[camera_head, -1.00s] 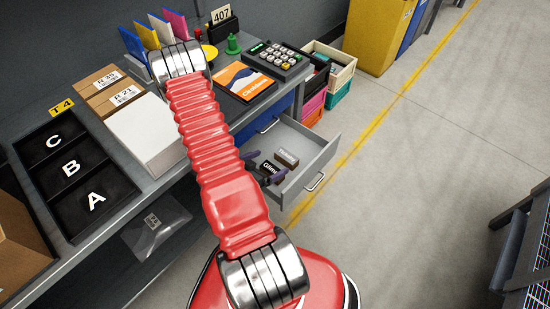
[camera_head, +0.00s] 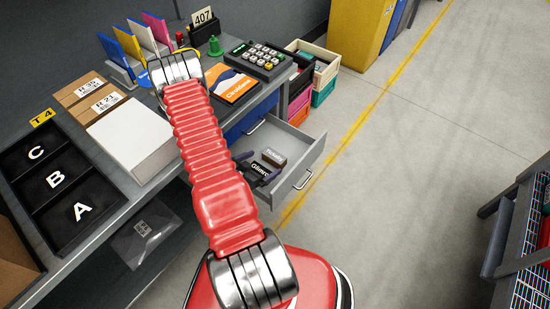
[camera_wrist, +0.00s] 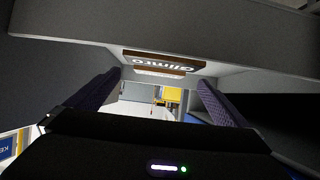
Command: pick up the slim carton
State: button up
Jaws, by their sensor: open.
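Two small cartons lie in the open grey drawer (camera_head: 305,157). The nearer one is a dark carton lettered "Glimro" (camera_head: 259,168); behind it is a brown carton (camera_head: 274,157) with a pale label. I cannot tell for sure which is the slim carton. My gripper (camera_head: 256,171) is at the drawer, its purple fingers spread either side of the dark carton's near end. In the wrist view, my gripper (camera_wrist: 160,82) is open with nothing between its fingers. The lettered carton (camera_wrist: 158,61) shows beyond the fingertips, apart from them, with a brown strip below it.
The drawer's grey walls (camera_wrist: 220,25) rise close around the fingers. The bench above holds black trays (camera_head: 62,180), a white stack (camera_head: 131,139), an orange-covered book (camera_head: 231,85) and a keypad device (camera_head: 258,60). Colored crates (camera_head: 311,68) stand beyond the drawer.

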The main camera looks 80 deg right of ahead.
aim_at(272, 159)
jog(key=shift+x, duration=1.8)
jog(key=shift+s, duration=0.15)
jog(key=shift+x, duration=2.6)
jog(key=shift+r, duration=0.15)
jog(key=shift+c, duration=0.3)
jog(key=c, duration=1.1)
